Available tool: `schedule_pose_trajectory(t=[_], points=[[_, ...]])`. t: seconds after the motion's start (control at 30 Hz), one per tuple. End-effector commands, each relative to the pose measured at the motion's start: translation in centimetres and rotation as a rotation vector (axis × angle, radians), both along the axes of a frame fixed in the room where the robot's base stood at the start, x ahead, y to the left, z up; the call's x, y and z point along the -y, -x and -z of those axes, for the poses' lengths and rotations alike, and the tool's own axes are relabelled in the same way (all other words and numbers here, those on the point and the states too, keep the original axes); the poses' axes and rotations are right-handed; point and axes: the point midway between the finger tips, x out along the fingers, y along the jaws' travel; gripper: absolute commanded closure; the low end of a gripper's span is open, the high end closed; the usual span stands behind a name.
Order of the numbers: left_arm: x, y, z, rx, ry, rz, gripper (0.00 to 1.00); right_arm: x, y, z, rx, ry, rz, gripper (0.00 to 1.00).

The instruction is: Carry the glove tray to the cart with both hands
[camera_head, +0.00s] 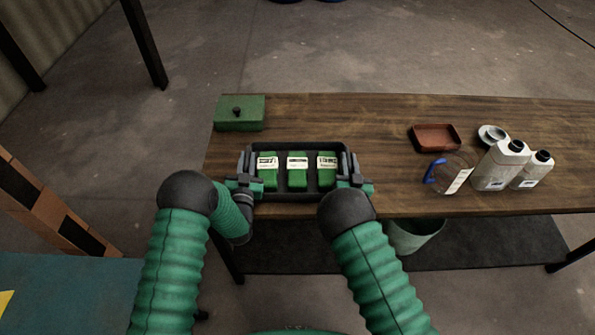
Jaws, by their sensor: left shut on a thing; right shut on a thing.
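The glove tray (297,148) is a dark, rectangular tray with several green packs (297,172) bearing white labels inside. It is at the left part of the wooden table, near the front edge. My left gripper (246,180) is shut on the tray's left end. My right gripper (347,180) is shut on its right end. I cannot tell whether the tray rests on the tabletop or is slightly above it. No cart is clearly recognisable; a teal surface (65,300) shows at the lower left.
A green box (240,113) sits at the table's back left corner. A reddish-brown dish (436,137), a clear jug with a blue handle (452,172) and white bottles (499,165) stand to the right.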

Motion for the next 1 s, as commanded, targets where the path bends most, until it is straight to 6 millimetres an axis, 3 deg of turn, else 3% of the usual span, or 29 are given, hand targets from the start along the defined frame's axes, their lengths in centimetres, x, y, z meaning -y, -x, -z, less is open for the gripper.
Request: schedule_pose_trajectory(t=[0.47, 0.83, 1.0], points=[[0.0, 0.0, -0.1, 0.000, -0.003, 0.000, 1.00, 0.1, -0.1, -0.2, 0.002, -0.002, 0.004, 1.00], [0.0, 0.1, -4.5, 0.001, -0.002, 0.000, 1.00, 0.2, 0.0, -4.7, 0.005, -0.002, 0.004, 1.00], [0.0, 0.1, -5.2, -0.001, -0.003, 0.000, 1.00, 0.2, -0.1, -5.5, 0.004, -0.002, 0.004, 1.00]])
